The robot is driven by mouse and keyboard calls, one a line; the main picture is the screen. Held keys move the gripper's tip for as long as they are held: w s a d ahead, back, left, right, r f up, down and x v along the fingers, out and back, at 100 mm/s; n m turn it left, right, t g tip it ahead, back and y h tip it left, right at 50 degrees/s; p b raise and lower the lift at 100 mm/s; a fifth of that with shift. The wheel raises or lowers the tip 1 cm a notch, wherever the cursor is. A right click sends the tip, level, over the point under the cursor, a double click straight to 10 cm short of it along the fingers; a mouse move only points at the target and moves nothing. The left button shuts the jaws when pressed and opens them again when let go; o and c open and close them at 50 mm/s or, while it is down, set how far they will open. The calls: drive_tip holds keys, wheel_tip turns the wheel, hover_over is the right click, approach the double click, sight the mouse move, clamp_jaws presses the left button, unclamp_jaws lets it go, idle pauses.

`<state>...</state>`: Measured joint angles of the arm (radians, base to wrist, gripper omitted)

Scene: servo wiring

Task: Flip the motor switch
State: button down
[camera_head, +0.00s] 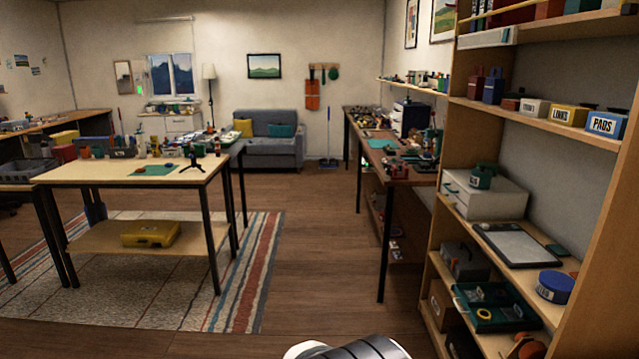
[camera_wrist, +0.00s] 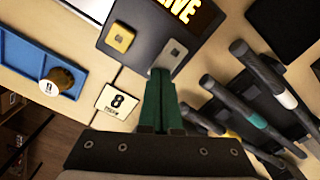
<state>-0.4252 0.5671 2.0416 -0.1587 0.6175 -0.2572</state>
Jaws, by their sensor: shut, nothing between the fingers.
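In the wrist view, a dark panel (camera_wrist: 140,22) at the top carries a lit sign (camera_wrist: 187,8) whose visible letters read "LIVE". On the panel are a yellow square plate (camera_wrist: 121,38) and a grey square plate (camera_wrist: 174,51), each with a small mark in its middle. I cannot tell which one is the motor switch. My gripper (camera_wrist: 161,72) has its green fingers shut and empty. The tips are just below the grey plate at the panel's lower edge; I cannot tell whether they touch. No gripper shows in the head view.
In the wrist view, a card marked 8 (camera_wrist: 117,103) lies left of the fingers. A blue tray (camera_wrist: 68,48) with a round capped item (camera_wrist: 56,82) is further left. Several dark-handled tools (camera_wrist: 240,88) lie close on the right. The head view shows shelves (camera_head: 590,90) and a table (camera_head: 130,176).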

drive_tip(key=shift+f, duration=0.15)
drive_tip(key=shift+r, duration=3.55)
